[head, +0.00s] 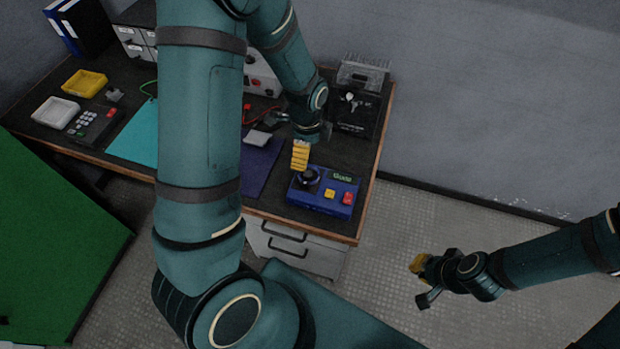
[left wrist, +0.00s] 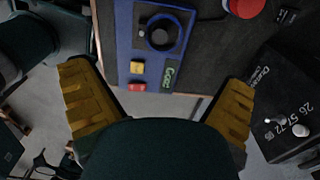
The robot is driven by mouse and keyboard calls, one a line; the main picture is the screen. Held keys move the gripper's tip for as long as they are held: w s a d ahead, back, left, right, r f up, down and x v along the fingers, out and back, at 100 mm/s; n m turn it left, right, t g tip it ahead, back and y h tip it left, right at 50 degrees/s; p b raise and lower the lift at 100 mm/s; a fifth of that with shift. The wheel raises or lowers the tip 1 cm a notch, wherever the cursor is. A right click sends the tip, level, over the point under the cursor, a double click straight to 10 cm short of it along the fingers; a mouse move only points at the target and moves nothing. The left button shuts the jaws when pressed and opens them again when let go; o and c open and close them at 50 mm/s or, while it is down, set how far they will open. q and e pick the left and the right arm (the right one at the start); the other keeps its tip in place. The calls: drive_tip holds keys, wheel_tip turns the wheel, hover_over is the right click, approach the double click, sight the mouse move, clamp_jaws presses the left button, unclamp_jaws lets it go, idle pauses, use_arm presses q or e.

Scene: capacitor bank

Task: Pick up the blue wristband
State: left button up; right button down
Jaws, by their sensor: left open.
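My left arm hides part of the desk (head: 370,200). A black unit (head: 358,112) stands behind the box. A purple mat (head: 258,165), a teal mat (head: 137,140), a keypad (head: 95,122) and yellow (head: 84,83) and white (head: 55,112) trays lie leftward. The floor (head: 450,225) at right is clear.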

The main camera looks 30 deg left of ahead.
sight(306, 173)
use_arm(q)
wheel_tip(306, 173, down, 6)
drive_tip(key=shift+f+b, duration=0.2)
drive_tip(key=shift+b, duration=0.3)
drive_tip(key=shift+a+f+b, duration=0.15)
drive_tip(key=shift+f+b, duration=0.1)
drive_tip(key=shift+f, duration=1.1)
drive_tip(key=shift+a+f+b, duration=0.1)
drive_tip(key=shift+f+b, duration=0.15)
drive_tip(key=shift+f, duration=1.05)
drive_tip(key=c, duration=0.9)
drive_tip(key=shift+r, duration=0.15)
